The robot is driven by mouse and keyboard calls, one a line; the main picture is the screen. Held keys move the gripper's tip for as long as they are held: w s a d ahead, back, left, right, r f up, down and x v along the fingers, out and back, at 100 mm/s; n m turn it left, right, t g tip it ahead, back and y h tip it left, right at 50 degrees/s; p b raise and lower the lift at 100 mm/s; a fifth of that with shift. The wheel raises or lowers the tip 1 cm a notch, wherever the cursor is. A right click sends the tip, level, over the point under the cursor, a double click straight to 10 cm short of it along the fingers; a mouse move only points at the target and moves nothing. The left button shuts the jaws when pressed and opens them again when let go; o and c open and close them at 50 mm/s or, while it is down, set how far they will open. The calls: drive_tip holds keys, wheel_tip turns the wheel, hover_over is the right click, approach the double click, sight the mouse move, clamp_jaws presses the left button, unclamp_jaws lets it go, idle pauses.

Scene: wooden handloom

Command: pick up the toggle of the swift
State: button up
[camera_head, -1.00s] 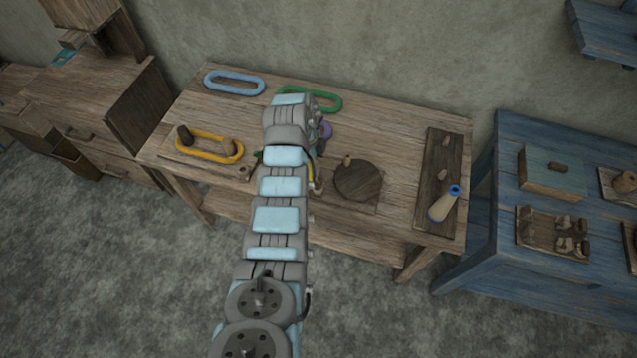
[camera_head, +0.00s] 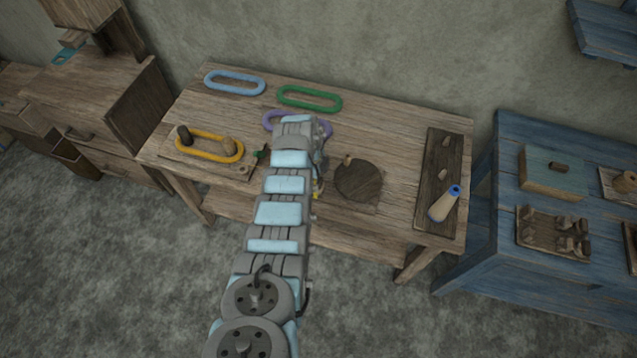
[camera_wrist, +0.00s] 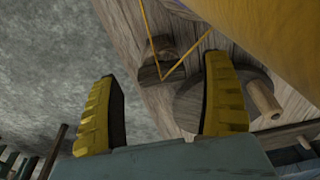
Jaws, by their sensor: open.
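The swift (camera_head: 250,172) is a board at the left of the wooden table, with two posts and a yellow skein (camera_head: 180,153) around them. A small dark green piece (camera_head: 262,153) shows at its right end; I cannot tell for sure whether it is the toggle. My gripper (camera_wrist: 165,105) is open, its two yellow fingers apart with nothing between the tips. In the wrist view a thin yellow cord (camera_wrist: 150,38) makes a V beyond the fingers, beside a dark wooden piece (camera_wrist: 148,74).
A round wooden disk (camera_head: 358,182) with a short peg (camera_head: 347,160) stands right of my arm. Blue (camera_head: 235,74), green (camera_head: 310,88) and purple (camera_head: 272,131) skeins lie behind. A dark board (camera_head: 430,170) with a blue-ended cone (camera_head: 440,208) is at the right.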

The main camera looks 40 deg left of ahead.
drive_tip(key=shift+f, duration=0.7)
drive_tip(key=shift+w, duration=0.1)
drive_tip(key=c, duration=0.9)
